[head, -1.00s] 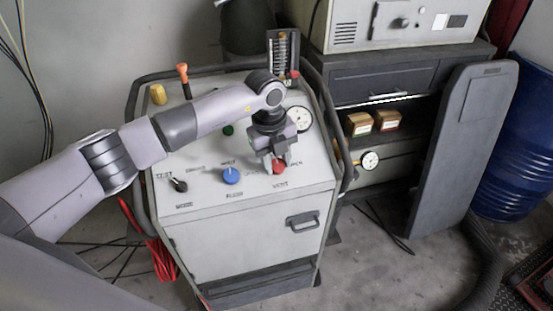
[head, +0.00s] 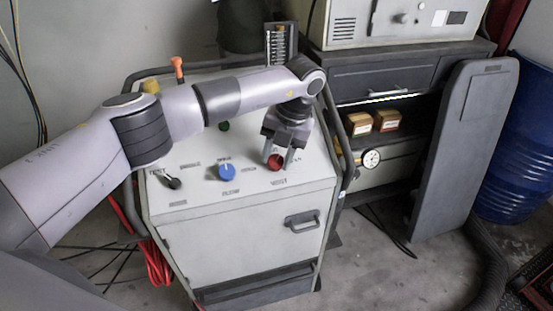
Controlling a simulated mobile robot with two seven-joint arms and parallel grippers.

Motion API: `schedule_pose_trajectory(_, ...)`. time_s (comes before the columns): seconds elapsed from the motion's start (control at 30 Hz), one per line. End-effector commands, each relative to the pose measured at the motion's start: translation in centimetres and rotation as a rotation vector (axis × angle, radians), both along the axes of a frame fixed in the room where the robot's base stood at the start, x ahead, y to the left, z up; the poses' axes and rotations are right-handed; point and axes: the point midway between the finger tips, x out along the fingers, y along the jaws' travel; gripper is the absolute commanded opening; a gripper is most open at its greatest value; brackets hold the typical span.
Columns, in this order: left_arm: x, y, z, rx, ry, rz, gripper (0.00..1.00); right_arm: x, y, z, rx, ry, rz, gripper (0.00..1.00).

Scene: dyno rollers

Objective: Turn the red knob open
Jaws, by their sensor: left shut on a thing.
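The red knob (head: 275,162) sits on the sloped top panel of the grey cart (head: 260,195), near its right front edge, above a printed label. My left gripper (head: 277,160) comes down onto it from above. Its two fingers stand on either side of the knob and are shut on it. The fingers and wrist hide part of the knob and the lettering around it. My right gripper is not in the head view.
A blue knob (head: 227,172) and a black switch (head: 172,182) lie left of the red knob. A green button (head: 224,126) and an orange-topped lever (head: 178,68) are farther back. A grey door panel (head: 465,150) stands open at right, before a blue drum (head: 520,140).

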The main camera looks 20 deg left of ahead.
Motion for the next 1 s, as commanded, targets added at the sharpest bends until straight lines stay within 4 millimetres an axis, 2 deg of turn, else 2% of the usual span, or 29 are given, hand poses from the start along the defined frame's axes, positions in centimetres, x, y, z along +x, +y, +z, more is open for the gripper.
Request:
schedule_pose_trajectory(0.23, 0.1, -0.4, -0.1, 0.094, 0.056, -0.208, 0.09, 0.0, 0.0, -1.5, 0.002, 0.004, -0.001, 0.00)
schedule_pose_trajectory(0.6, 0.0, -0.6, -0.2, 0.223, 0.146, -0.496, 0.09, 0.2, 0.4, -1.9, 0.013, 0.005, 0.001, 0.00)
schedule_pose_trajectory(1.0, -0.1, -0.8, -0.2, 0.303, 0.203, -0.677, 0.09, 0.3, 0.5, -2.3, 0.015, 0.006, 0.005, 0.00)
